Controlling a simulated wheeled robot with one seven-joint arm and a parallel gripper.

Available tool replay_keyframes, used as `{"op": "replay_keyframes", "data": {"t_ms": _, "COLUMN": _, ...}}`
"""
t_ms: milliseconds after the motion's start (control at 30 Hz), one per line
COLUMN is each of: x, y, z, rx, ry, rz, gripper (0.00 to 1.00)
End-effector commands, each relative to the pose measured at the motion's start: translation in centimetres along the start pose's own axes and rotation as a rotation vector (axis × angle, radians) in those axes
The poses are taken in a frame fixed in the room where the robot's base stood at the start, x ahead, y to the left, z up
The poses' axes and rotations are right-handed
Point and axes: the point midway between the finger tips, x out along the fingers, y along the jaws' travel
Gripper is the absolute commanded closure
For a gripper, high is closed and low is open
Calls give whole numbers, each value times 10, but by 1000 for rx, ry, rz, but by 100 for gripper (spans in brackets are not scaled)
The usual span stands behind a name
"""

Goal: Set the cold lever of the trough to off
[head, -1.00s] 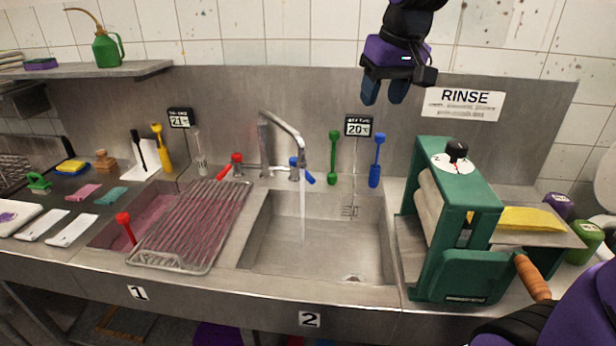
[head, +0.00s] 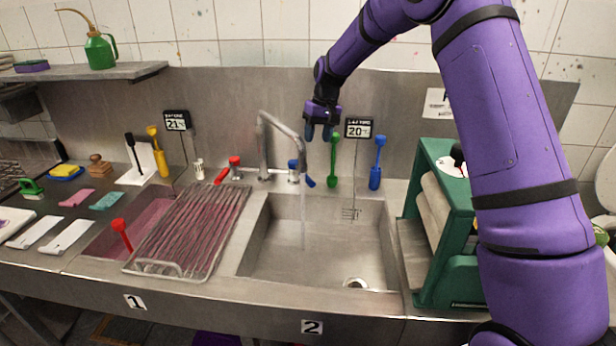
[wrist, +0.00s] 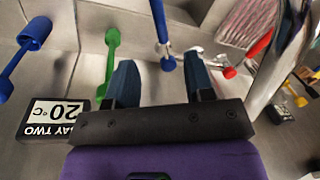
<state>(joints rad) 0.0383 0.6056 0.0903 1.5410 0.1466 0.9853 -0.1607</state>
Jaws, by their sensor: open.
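The cold tap's blue lever (head: 309,181) sticks out from its blue-capped valve (head: 293,165), to the right of the spout, angled forward and right. In the wrist view the blue lever (wrist: 160,22) points toward the top edge, in line with the gap between my fingers. My gripper (head: 318,132) is open and empty, above and slightly right of the lever, apart from it. Its two dark blue fingers show in the wrist view (wrist: 162,78). The trough (head: 320,245) lies below, and a thin stream of water (head: 302,215) falls from the spout (head: 285,125).
The hot tap's red lever (head: 222,176) is left of the spout. A green brush (head: 333,160) hangs close right of my gripper, then a display reading 20° (head: 358,128) and a blue brush (head: 377,160). A green wringer (head: 440,220) stands right. A rack (head: 190,225) lies left.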

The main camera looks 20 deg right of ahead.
Motion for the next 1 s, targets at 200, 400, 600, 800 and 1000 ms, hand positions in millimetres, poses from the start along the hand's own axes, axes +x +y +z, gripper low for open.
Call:
{"op": "replay_keyframes", "data": {"t_ms": 200, "x": 38, "y": 7, "z": -21, "rx": 0, "ry": -27, "rz": -21, "gripper": 52}}
{"op": "replay_keyframes", "data": {"t_ms": 400, "x": 54, "y": 8, "z": -24, "rx": 1, "ry": -33, "rz": -25, "gripper": 52}}
{"op": "replay_keyframes", "data": {"t_ms": 600, "x": 84, "y": 7, "z": -23, "rx": 1, "ry": -34, "rz": -25, "gripper": 52}}
{"op": "replay_keyframes", "data": {"t_ms": 800, "x": 119, "y": 6, "z": -22, "rx": 1, "ry": -33, "rz": -25, "gripper": 52}}
{"op": "replay_keyframes", "data": {"t_ms": 1000, "x": 142, "y": 5, "z": -21, "rx": 1, "ry": -32, "rz": -25, "gripper": 52}}
